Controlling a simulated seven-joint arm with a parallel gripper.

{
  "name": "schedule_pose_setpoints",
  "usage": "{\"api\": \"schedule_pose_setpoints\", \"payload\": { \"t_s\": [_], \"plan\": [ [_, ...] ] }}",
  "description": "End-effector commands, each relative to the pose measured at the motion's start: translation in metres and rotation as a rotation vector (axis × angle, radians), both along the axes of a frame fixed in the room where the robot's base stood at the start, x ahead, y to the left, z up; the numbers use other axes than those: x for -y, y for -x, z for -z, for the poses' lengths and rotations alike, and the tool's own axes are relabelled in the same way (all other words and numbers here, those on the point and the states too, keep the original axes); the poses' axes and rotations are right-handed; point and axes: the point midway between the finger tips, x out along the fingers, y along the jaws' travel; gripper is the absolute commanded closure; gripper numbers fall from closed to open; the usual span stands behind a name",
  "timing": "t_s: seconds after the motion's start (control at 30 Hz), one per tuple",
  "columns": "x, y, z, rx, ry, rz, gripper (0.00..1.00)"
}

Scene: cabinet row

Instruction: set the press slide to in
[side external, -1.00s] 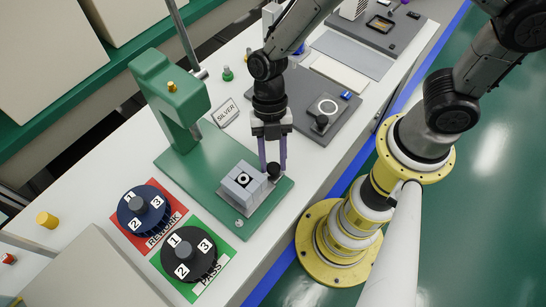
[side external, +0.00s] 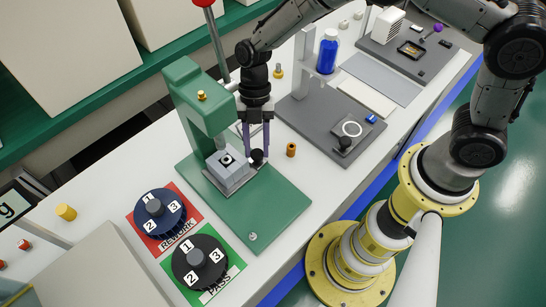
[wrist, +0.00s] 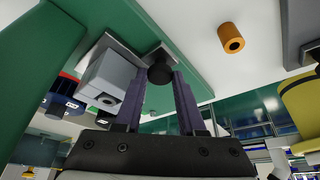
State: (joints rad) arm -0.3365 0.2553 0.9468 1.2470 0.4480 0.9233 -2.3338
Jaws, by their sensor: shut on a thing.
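The green press (side external: 186,90) stands on a green base plate (side external: 262,208). Its grey slide block (side external: 231,171) with a dark round hole sits at the back of the plate, under the press head. A black ball knob (side external: 257,158) is on the slide's right side. My gripper (side external: 257,153) points down with its purple fingers shut on the knob. The wrist view shows the fingertips (wrist: 160,75) on either side of the black knob (wrist: 160,71), beside the grey block (wrist: 112,78). The side view partly hides the knob's contact with the fingers.
An orange cylinder (side external: 291,150) stands right of my gripper. Two numbered dials, blue (side external: 155,208) and black (side external: 195,255), sit in front of the press. A grey fixture plate (side external: 320,118) and blue bottle (side external: 328,52) stand behind.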

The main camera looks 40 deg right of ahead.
Motion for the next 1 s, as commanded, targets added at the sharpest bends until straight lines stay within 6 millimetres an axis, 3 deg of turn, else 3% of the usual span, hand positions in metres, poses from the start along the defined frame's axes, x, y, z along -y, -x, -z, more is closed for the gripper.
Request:
{"api": "schedule_pose_setpoints", "payload": {
  "t_s": [0.1,0.47,0.5,0.53,1.0],
  "plan": [
    [-0.0005,-0.0133,-0.0017,0.009,-0.002,0.002,1.00],
    [-0.0004,-0.0183,-0.0028,0.018,-0.003,0.004,1.00],
    [-0.0004,-0.0185,-0.0029,0.019,-0.003,0.004,0.54],
    [-0.0004,-0.0185,-0.0029,0.019,-0.003,0.004,0.49],
    [-0.0003,-0.0139,-0.0007,0.005,-0.001,0.001,0.49]
  ]
}}
